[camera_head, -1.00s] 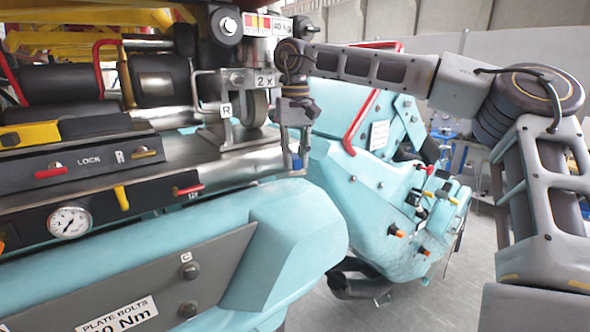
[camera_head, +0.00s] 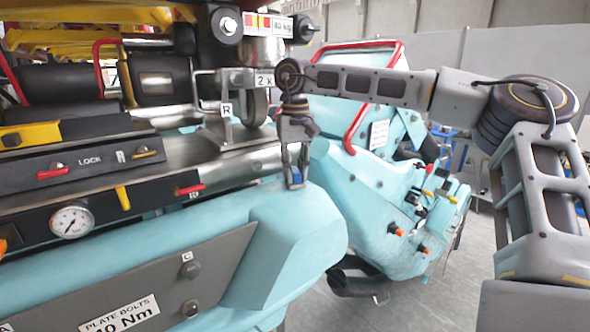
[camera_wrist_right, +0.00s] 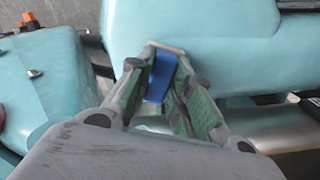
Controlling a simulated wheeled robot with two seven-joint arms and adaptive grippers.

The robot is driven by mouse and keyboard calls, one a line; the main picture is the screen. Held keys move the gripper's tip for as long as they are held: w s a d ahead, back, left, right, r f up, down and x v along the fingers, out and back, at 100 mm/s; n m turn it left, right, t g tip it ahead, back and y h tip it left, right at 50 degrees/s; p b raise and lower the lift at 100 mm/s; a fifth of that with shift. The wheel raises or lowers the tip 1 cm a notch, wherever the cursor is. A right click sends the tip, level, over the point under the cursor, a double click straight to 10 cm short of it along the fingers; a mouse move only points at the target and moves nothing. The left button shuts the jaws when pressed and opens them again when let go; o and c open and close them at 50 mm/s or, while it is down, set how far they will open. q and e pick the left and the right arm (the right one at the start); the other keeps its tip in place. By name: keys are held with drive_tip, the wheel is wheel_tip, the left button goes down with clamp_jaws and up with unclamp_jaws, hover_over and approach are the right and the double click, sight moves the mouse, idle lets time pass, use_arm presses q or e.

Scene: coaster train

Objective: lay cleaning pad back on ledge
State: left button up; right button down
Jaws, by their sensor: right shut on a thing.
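My right gripper (camera_head: 295,172) points down in the head view and is shut on the cleaning pad. The pad is a small blue block (camera_head: 296,176), held between the fingertips just over the rounded teal ledge (camera_head: 300,200) of the train's body. In the right wrist view the blue pad (camera_wrist_right: 160,76) shows between the green-lined fingers (camera_wrist_right: 163,72), with a pale strip at its far end. The teal surface (camera_wrist_right: 195,30) lies behind it. I cannot tell whether the pad touches the ledge. My left gripper is not in view.
A wheel (camera_head: 254,107) in a metal bracket and a steel cylinder (camera_head: 252,160) are close left of my gripper. A red bar (camera_head: 356,128) and the teal seat unit (camera_head: 385,195) with knobs stand to the right. A gauge (camera_head: 70,221) sits on the left panel.

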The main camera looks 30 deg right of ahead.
sight(295, 170)
drive_tip(key=c, duration=1.3)
unclamp_jaws()
drive_tip(key=shift+f, duration=0.1)
drive_tip(key=shift+r+b, duration=0.55)
drive_tip(key=shift+r, duration=3.35)
